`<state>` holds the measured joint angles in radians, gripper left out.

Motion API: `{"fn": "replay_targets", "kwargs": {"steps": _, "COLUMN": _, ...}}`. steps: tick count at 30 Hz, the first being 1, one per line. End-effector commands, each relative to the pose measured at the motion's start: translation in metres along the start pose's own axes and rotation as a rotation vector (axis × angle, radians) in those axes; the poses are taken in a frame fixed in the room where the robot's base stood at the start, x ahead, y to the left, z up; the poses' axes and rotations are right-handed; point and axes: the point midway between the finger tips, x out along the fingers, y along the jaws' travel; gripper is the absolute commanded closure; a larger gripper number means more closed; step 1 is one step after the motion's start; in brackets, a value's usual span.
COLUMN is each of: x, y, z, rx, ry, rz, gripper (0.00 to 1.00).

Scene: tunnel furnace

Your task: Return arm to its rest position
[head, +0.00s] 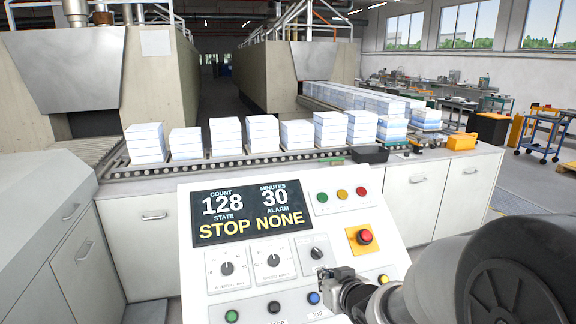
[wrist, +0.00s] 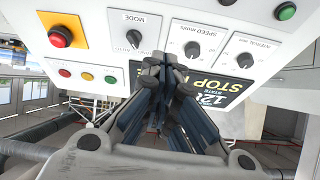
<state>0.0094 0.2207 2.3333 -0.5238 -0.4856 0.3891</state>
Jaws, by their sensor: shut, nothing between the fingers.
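My gripper (head: 328,282) is in front of the lower right part of the white control panel (head: 198,268) in the head view. In the wrist view its dark fingers (wrist: 165,68) are shut, with nothing between them, and their tips lie close to the MODE knob (wrist: 134,38). I cannot tell whether they touch the panel. My arm enters from the lower right of the head view. The panel's display (head: 252,212) reads count 128, minutes 30, state STOP, alarm NONE.
A red emergency button (head: 365,236) on a yellow plate sits near my gripper. A roller conveyor (head: 240,162) with several white stacks (head: 263,133) runs behind the panel. Concrete furnace housings (head: 262,85) stand beyond. A yellow box (head: 462,141) and blue cart (head: 540,135) are at right.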

Motion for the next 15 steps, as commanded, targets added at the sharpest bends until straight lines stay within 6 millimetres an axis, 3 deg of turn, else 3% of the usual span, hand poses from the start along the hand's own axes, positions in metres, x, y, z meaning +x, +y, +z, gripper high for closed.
{"fn": "replay_targets", "kwargs": {"steps": 2, "x": -0.036, "y": 0.016, "z": -0.008, "rx": -0.007, "ry": -0.048, "rz": 0.092, "gripper": 1.0}}
{"fn": "replay_targets", "kwargs": {"steps": 7, "x": -0.117, "y": 0.034, "z": 0.006, "rx": 0.019, "ry": -0.2, "rz": 0.235, "gripper": 1.0}}
{"fn": "replay_targets", "kwargs": {"steps": 11, "x": -0.183, "y": 0.03, "z": 0.032, "rx": 0.062, "ry": -0.327, "rz": 0.283, "gripper": 1.0}}
{"fn": "replay_targets", "kwargs": {"steps": 15, "x": -0.245, "y": 0.011, "z": 0.068, "rx": 0.107, "ry": -0.458, "rz": 0.273, "gripper": 1.0}}
